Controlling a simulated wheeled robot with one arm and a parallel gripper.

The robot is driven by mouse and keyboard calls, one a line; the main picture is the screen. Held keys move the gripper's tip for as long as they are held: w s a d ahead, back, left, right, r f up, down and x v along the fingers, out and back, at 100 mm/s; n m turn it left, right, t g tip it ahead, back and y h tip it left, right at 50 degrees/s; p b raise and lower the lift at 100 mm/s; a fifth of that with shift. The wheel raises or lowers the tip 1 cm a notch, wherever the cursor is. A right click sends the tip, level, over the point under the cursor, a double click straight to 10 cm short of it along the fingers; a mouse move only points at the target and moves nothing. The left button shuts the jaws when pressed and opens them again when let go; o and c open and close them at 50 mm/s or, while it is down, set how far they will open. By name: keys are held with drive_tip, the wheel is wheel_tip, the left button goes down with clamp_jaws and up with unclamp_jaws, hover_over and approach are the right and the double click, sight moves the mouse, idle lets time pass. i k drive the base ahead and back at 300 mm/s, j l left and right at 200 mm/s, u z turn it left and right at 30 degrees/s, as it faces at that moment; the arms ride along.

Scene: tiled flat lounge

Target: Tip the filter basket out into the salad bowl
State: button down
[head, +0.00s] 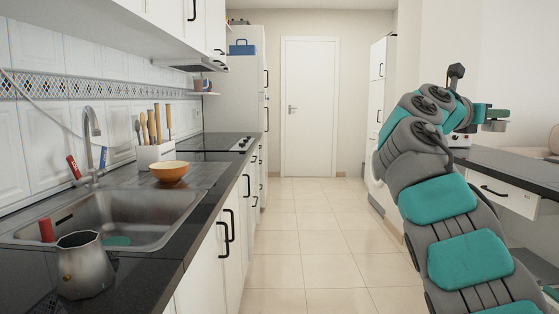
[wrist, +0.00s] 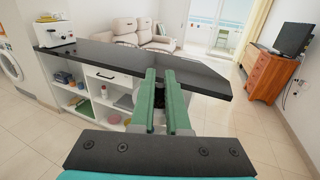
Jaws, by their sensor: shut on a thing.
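My gripper (head: 497,115) is raised at the right in the head view, high by the dark counter on that side. In the wrist view its two green fingers (wrist: 163,100) point ahead with a narrow gap. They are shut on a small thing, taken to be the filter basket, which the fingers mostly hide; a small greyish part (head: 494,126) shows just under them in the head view. The salad bowl, an orange-yellow bowl (head: 168,172), stands upright on the left counter beyond the sink, far from my gripper. Its inside is hardly visible.
A metal moka pot body (head: 83,266) stands at the near edge of the sink (head: 120,215). A utensil holder (head: 155,155) is behind the bowl. The tiled floor (head: 305,240) between the counters is clear. A toaster (wrist: 54,33) stands on the dark counter (wrist: 100,55).

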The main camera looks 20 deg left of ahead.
sight(168, 171)
drive_tip(key=i+l+u, duration=0.15)
drive_tip(key=i+u, duration=0.15)
drive_tip(key=i, duration=0.4)
drive_tip(key=i+u, duration=0.45)
drive_tip(key=i+l+u, duration=0.1)
drive_tip(key=i+u, duration=0.4)
drive_tip(key=i+l+u, duration=0.15)
drive_tip(key=u, duration=0.25)
drive_tip(key=i+l+u, duration=0.25)
drive_tip(key=u, duration=0.15)
drive_tip(key=i+l+u, duration=0.45)
drive_tip(key=l+u, duration=0.2)
drive_tip(key=u, duration=0.2)
drive_tip(key=i+l+u, duration=0.15)
drive_tip(key=l+u, duration=0.5)
drive_tip(key=l, duration=0.35)
drive_tip(key=l+u, duration=0.25)
drive_tip(key=l, duration=0.3)
